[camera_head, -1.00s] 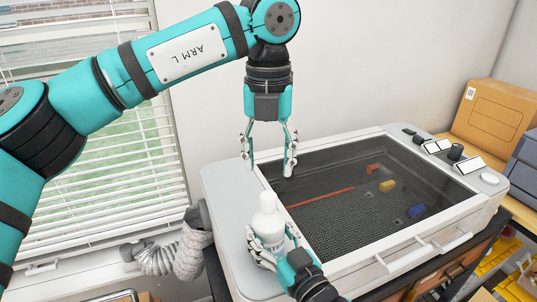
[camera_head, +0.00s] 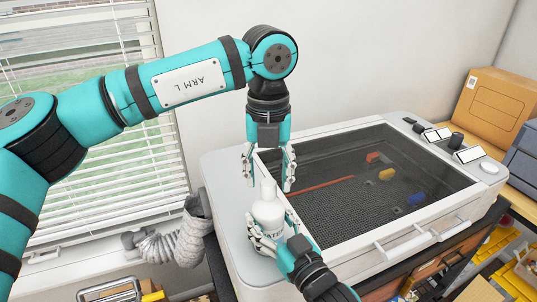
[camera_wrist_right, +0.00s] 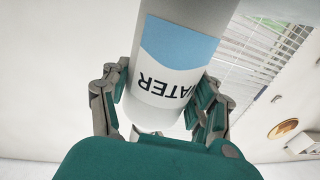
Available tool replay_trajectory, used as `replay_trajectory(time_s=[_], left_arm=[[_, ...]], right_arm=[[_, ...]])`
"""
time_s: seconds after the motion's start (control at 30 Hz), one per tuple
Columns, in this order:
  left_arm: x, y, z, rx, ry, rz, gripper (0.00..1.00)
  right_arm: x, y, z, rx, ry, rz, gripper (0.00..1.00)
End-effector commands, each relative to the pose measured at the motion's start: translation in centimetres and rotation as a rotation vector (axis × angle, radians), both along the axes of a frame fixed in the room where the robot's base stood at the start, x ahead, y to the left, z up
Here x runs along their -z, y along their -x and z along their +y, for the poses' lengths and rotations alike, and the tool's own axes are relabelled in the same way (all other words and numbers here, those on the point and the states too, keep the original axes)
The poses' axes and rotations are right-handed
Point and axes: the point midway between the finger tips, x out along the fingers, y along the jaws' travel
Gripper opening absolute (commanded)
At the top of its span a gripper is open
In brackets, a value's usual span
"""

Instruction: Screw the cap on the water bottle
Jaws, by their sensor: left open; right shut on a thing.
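The white water bottle (camera_head: 270,212) stands upright on the left rim of the machine, its label partly covered by fingers. Its printed label also shows in the right wrist view (camera_wrist_right: 172,75). My right gripper (camera_head: 265,240) is shut around the bottle's lower body from the front right. The white cap (camera_head: 267,188) appears at the bottle's top; I cannot tell how it is seated. My left gripper (camera_head: 268,184) points down over the bottle, open, with its fingertips apart on either side of the cap and no clear contact.
The white machine (camera_head: 222,185) has a dark glass lid beside the bottle and small controls at its far right corner. A cardboard box (camera_head: 496,108) stands at the back right. A grey flexible hose (camera_head: 185,243) and window blinds are at the left.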

Motion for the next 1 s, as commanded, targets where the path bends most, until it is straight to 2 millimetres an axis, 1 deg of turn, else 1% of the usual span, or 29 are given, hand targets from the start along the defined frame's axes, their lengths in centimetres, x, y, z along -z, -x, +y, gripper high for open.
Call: replay_trajectory(time_s=[0.1, 0.2, 0.47, 0.57, 0.83, 1.0], left_arm=[[1.00, 0.00, 0.02, 0.000, 0.000, 0.000, 0.48], [1.39, 0.00, 0.00, 0.000, 0.000, -0.001, 0.48], [1.46, 0.00, -0.01, 0.000, 0.001, -0.001, 0.48], [1.45, 0.00, -0.01, 0.000, 0.000, -0.001, 0.36], [1.43, 0.00, -0.01, 0.000, 0.000, -0.001, 0.01], [1.43, 0.00, -0.01, 0.010, 0.000, -0.001, 0.00]], right_arm=[[0.03, 0.00, 0.00, 0.000, 0.000, 0.001, 0.00], [0.03, 0.00, 0.00, 0.000, 0.000, 0.001, 0.00], [0.04, 0.00, 0.00, 0.000, 0.000, 0.001, 0.00], [0.04, 0.00, 0.00, 0.000, 0.000, 0.001, 0.00], [0.04, 0.00, 0.00, 0.000, 0.000, 0.001, 0.00], [0.04, 0.00, -0.01, 0.000, 0.000, 0.001, 0.00]])
